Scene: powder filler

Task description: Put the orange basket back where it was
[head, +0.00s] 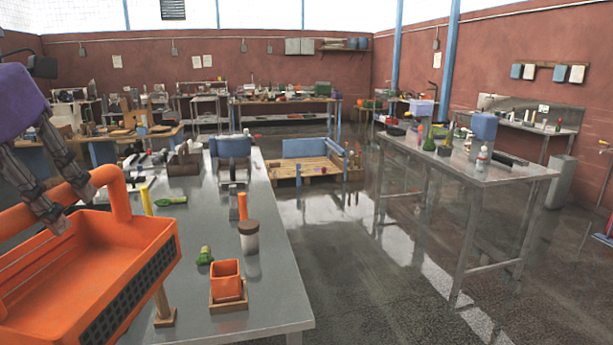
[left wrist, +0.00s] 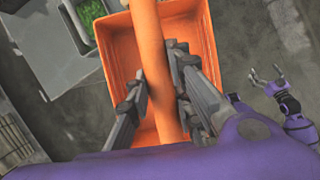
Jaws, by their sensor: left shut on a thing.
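The orange basket (head: 95,255) hangs at the lower left of the head view, in front of the near steel table's left side. Its inside looks empty and its left part is cut off by the picture edge. My left gripper (head: 72,206) is shut around its thick round handle (head: 120,195). In the left wrist view the fingers (left wrist: 152,85) sit on both sides of the handle, with the basket's tray (left wrist: 190,30) below and grey floor around it. My right gripper (left wrist: 266,80) shows small at the right of that view, its fingers apart and empty.
The near steel table (head: 215,260) carries an orange cup on a wooden stand (head: 226,282), a lidded jar (head: 249,238), a green item (head: 205,256) and several tools. A second steel table (head: 480,168) stands right. The floor (head: 380,260) between them is clear.

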